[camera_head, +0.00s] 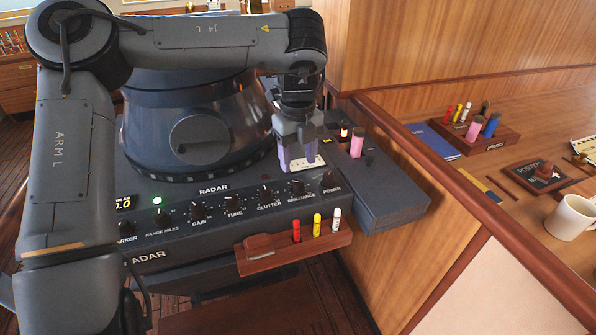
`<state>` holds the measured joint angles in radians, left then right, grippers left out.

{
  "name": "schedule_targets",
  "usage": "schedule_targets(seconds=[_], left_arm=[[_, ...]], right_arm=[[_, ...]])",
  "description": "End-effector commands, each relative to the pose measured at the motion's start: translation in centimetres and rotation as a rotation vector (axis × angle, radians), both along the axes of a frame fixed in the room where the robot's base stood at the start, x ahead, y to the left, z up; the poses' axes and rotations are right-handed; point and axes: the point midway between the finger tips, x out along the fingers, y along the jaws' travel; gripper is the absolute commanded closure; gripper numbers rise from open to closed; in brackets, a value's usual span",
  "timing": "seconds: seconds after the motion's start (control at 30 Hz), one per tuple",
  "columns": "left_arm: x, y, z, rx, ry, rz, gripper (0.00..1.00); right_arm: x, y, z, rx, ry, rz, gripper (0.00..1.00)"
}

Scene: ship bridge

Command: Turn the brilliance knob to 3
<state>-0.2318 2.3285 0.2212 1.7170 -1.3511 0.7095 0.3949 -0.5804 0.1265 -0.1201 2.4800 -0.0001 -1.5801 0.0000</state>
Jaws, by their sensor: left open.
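The brilliance knob (298,187) is a small black knob on the sloping front panel of the grey radar console, above the label BRILLIANCE. It sits between the clutter knob (265,193) and the power knob (328,180). Its exact setting is too small to read. My left gripper (298,164) points down just above and behind the brilliance knob, apart from it as far as I can see. It is open, with nothing seen between its fingers. My right gripper is not in view.
A wooden rack (280,255) with red, yellow and white markers sticks out below the panel. The tune knob (233,202) and gain knob (198,210) are to the left. A pink cylinder (357,142) stands right of the gripper. A white mug (571,217) stands on the right desk.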

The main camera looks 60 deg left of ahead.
Motion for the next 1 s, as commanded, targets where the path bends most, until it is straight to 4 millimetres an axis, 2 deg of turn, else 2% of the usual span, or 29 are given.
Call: schedule_targets(seconds=[0.1, 0.3, 1.0], left_arm=[[0.0, 0.0, 1.9, 0.003, -0.002, 0.001, 0.43], [0.0, 0.0, 3.6, 0.001, -0.002, 0.0, 0.43], [0.0, 0.0, 4.0, -0.001, -0.001, 0.0, 0.43]], right_arm=[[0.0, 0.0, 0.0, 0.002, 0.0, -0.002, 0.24], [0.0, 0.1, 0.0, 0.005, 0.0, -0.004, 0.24], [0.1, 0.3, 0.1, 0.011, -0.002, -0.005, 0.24]])
